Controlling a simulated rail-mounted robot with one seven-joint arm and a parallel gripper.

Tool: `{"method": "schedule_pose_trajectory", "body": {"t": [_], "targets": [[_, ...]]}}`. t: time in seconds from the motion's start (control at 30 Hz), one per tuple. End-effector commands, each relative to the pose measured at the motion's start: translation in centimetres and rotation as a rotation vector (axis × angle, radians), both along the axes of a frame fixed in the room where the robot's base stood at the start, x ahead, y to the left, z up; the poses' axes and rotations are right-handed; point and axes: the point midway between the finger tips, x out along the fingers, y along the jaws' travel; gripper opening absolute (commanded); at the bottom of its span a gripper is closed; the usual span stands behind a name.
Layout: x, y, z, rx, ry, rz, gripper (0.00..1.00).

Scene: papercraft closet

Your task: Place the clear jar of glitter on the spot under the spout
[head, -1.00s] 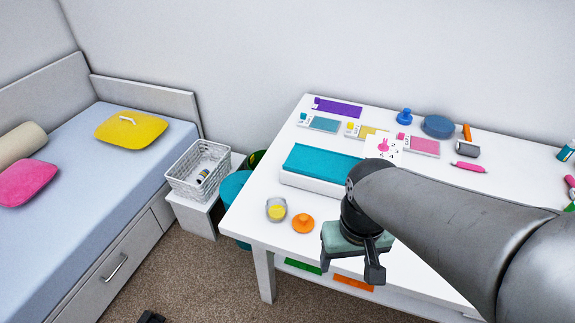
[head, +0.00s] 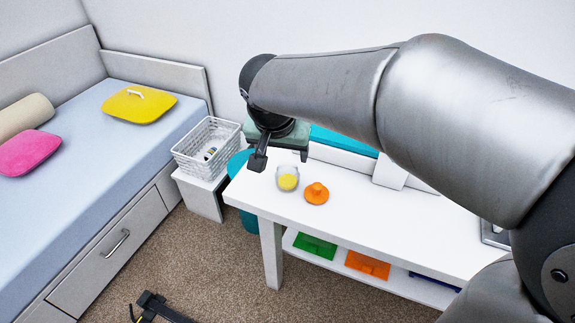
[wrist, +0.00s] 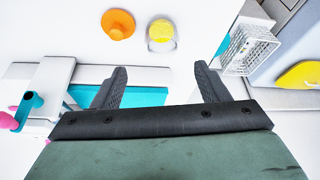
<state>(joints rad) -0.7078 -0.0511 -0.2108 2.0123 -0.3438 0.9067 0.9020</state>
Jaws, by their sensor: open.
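A clear jar with yellow contents (head: 288,179), which looks like the glitter jar, stands upright near the table's left end. It also shows in the wrist view (wrist: 161,37), beyond my fingertips and between their lines. My gripper (head: 281,157) is beside the jar, toward the back of the table in the head view. In the wrist view my gripper (wrist: 161,80) has its two fingers wide apart with nothing between them. I cannot make out a spout or the spot under it; my arm hides much of the table.
An orange knobbed piece (head: 316,193) sits close to the jar's right. A teal-topped box (head: 345,140) and a white upright block (head: 389,172) stand behind. A white basket (head: 207,146) is left of the table. The table's front strip is clear.

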Motion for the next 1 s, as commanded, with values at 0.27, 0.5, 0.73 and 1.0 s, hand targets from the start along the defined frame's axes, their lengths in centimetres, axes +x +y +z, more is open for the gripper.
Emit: {"method": "schedule_pose_trajectory", "body": {"t": [0.27, 0.5, 0.73, 1.0], "targets": [[2.2, -0.5, -5.9, -0.003, 0.005, -0.001, 0.68], [3.2, -0.8, -8.3, 0.0, 0.002, 0.001, 0.68], [3.7, -0.7, -10.7, -0.003, 0.005, 0.001, 0.68], [4.7, -0.8, -13.5, 0.0, 0.002, -0.001, 0.68]]}}
